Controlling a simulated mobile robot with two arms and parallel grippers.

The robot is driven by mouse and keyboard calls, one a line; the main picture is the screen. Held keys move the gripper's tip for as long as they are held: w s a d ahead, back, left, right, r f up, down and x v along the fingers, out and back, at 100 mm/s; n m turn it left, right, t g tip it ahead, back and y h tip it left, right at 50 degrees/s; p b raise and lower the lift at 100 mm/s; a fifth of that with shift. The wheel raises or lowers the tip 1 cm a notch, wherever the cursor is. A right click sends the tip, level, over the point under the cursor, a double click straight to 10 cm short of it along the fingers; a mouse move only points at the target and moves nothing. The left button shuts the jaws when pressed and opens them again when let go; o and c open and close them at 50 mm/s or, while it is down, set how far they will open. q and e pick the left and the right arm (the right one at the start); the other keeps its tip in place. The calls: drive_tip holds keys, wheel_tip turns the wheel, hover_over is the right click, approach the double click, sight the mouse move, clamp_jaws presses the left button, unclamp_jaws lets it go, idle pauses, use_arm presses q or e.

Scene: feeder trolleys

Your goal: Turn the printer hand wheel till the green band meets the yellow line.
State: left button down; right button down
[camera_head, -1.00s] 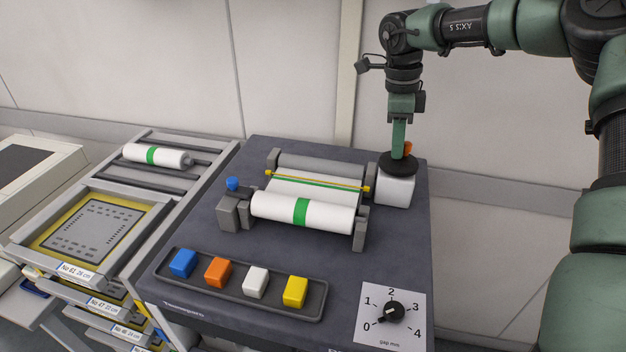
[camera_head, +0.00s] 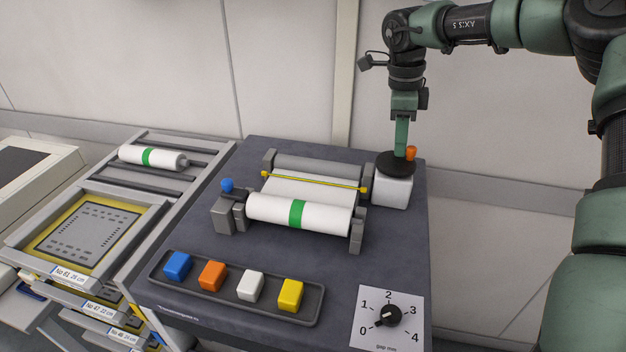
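The printer's hand wheel (camera_head: 396,167) is a black disc with an orange knob (camera_head: 411,152), on top of a white box (camera_head: 392,191). My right gripper (camera_head: 400,150) points straight down with its tips at the wheel, just left of the knob; its finger gap is hidden. The yellow line (camera_head: 315,181) spans the white paper (camera_head: 312,191) between two small yellow posts. No green band shows across the paper now. A green ring (camera_head: 297,214) goes around the white front roll (camera_head: 270,209). My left gripper is not in view.
A tray (camera_head: 316,310) with blue, orange, white and yellow blocks lies in front of the printer. A gap dial (camera_head: 390,315) is at front right. A trolley (camera_head: 150,226) with another green-banded roll (camera_head: 151,157) stands left. A blue knob (camera_head: 227,185) tops the printer's left side.

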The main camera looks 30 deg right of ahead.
drive_tip(key=shift+s+a+f, duration=0.1)
drive_tip(key=shift+s+f, duration=0.05)
drive_tip(key=shift+f, duration=0.3)
drive_tip(key=shift+a, duration=0.1)
drive_tip(key=shift+r, duration=0.25)
drive_tip(key=r+p, duration=0.1)
drive_tip(key=w+r+p, duration=0.1)
drive_tip(key=r, duration=0.1)
drive_tip(key=shift+w+a+p, duration=0.1)
drive_tip(key=shift+w+p, duration=0.05)
drive_tip(key=shift+p, duration=0.15)
drive_tip(key=r+p, duration=0.1)
drive_tip(key=r, duration=0.2)
drive_tip(key=shift+s+p, duration=0.3)
drive_tip(key=shift+p, duration=0.1)
drive_tip(key=shift+r, duration=0.4)
drive_tip(key=shift+w+f, duration=0.1)
